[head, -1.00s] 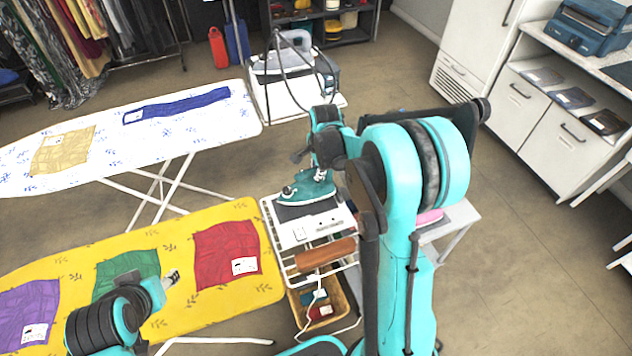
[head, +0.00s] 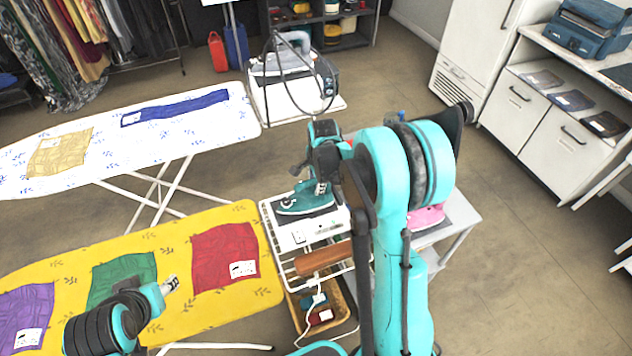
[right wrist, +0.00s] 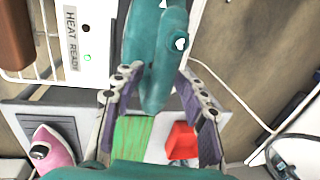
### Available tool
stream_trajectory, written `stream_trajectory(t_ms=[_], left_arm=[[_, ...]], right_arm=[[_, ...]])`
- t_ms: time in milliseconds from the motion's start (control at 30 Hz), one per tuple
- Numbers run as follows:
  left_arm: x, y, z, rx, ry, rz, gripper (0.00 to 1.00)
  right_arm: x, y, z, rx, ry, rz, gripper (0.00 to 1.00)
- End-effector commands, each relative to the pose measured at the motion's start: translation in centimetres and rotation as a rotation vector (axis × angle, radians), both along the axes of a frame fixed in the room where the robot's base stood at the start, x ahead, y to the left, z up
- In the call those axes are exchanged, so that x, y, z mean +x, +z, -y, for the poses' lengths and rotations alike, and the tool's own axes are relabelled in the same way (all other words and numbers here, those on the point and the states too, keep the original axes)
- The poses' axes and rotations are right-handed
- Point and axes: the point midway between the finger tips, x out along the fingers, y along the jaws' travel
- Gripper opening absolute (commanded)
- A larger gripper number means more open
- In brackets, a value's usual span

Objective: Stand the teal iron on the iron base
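The teal iron (head: 300,204) lies on the dark plate of the white iron base (head: 301,236), its nose toward the left in the head view. A small gap under it cannot be ruled out. My right gripper (head: 321,186) is over the iron's rear. In the right wrist view my right gripper's fingertips (right wrist: 158,76) close on both sides of the teal iron's handle (right wrist: 157,50). The iron base (right wrist: 91,50) there reads "HEAT READY", with a green light. My left gripper (head: 172,284) hangs over the yellow ironing board; its opening is too small to tell.
A white wire rack (head: 283,263) with a brown bar (head: 324,257) and a basket (head: 343,309) lie in front. Yellow (head: 205,311) and white (head: 80,160) ironing boards fill the left.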

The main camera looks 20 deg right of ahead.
Motion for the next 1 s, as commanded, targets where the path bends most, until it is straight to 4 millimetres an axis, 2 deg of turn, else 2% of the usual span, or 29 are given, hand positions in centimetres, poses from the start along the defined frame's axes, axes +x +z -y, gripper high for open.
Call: stream_trajectory(t_ms=[267,367,700,800,1000], left_arm=[[0.0,0.5,0.0,0.0,0.0,0.0,0.47],[0.0,0.9,0.0,0.0,0.0,0.0,0.47],[0.0,3.0,0.0,0.0,0.0,0.0,0.47],[0.0,3.4,0.0,0.0,0.0,0.0,0.47],[0.0,3.7,0.0,0.0,0.0,0.0,0.47]], right_arm=[[0.0,0.6,0.0,0.0,0.0,0.0,0.41],[-0.3,2.0,0.0,0.0,0.0,0.0,0.41],[-1.8,9.2,-0.1,0.0,0.0,0.0,0.41],[-2.0,10.7,-0.2,0.0,0.0,0.0,0.41],[-2.6,12.4,-0.4,-0.006,0.022,0.006,0.41]])
